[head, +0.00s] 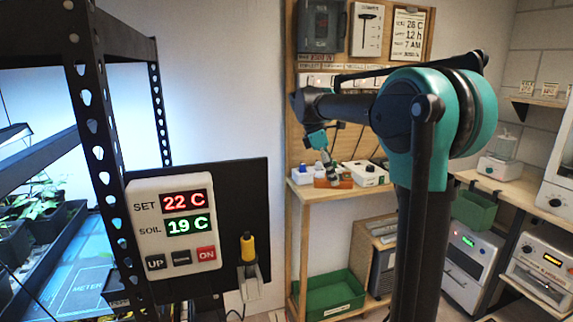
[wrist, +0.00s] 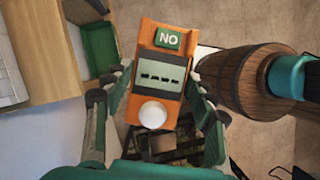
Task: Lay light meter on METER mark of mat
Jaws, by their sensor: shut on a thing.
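The light meter (wrist: 160,75) is an orange block with a green NO label, a grey screen showing dashes, and a white dome. My gripper (wrist: 158,92) is shut on it, one finger at each side, in the wrist view. In the head view my gripper (head: 327,168) is small and far off, before the back bench, with orange at its fingertips; details there are too small to tell. The blue mat (head: 70,262) lies at the lower left, inside the rack. Its METER mark (head: 88,282) is an outlined, lettered area, partly hidden by the rack post.
The black rack post (head: 105,160) and a control panel (head: 175,228) reading SET 22 C and SOIL 19 C stand before the mat. The wooden bench (head: 335,193) holds small items; a green crate (head: 330,298) is below. A brown barrel (wrist: 240,80) stands right of the meter.

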